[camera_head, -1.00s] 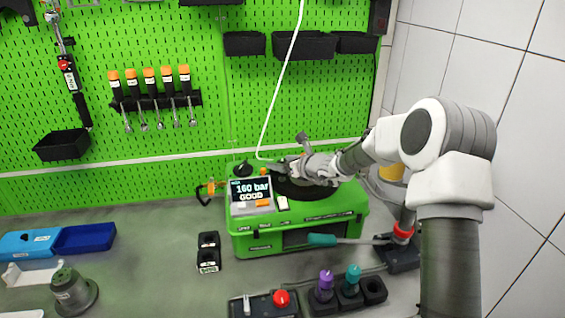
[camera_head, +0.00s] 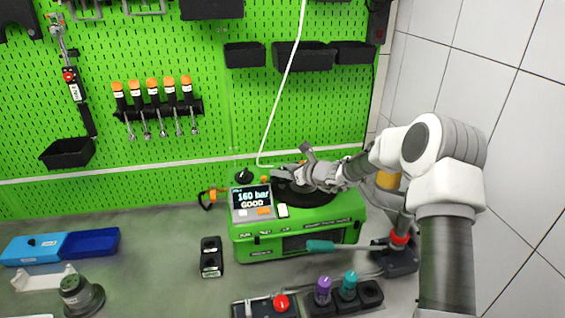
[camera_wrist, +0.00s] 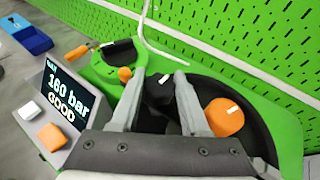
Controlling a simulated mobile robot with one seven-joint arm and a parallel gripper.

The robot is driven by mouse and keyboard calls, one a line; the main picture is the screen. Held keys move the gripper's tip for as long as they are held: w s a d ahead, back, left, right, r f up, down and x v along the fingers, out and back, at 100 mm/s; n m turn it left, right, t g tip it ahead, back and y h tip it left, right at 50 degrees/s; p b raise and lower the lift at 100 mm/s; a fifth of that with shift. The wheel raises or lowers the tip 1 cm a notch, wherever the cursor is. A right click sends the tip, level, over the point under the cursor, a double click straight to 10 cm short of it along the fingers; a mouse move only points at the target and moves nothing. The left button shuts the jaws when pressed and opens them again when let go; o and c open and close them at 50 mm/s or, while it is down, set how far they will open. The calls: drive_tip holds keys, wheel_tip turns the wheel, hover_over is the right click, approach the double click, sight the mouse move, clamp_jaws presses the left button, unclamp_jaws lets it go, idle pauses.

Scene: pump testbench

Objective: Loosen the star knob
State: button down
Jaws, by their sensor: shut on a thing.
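The green pump testbench (camera_head: 345,222) stands on the table against the pegboard. A black knob with a white mark (camera_wrist: 159,88), which looks like the star knob, sits in the round black recess on its top. My gripper (camera_wrist: 160,78) is shut on this knob, with one grey finger on each side. The fingers hide part of the knob, so its full outline cannot be told. In the head view my gripper (camera_head: 281,174) reaches the top of the testbench from the right, and the knob is hard to make out there.
An orange knob with a white mark (camera_wrist: 225,117) stands close right of my fingers. The display (camera_head: 252,198) reads 160 bar GOOD. A teal-handled tool (camera_head: 321,246) sticks out in front of the testbench. A white cable (camera_head: 281,95) hangs behind. A tiled wall (camera_head: 515,120) bounds the right.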

drive_tip(key=shift+w+r+n+y+p, duration=0.1)
drive_tip(key=shift+r+n+y+p, duration=0.3)
drive_tip(key=shift+p, duration=0.2)
drive_tip(key=shift+f+n+g+p, duration=0.25)
drive_tip(key=shift+n+g+p, duration=0.1)
drive_tip(key=shift+g, duration=0.15)
drive_tip(key=shift+c, duration=2)
unclamp_jaws()
drive_tip(key=shift+f, duration=0.1)
drive_tip(key=shift+d, duration=0.1)
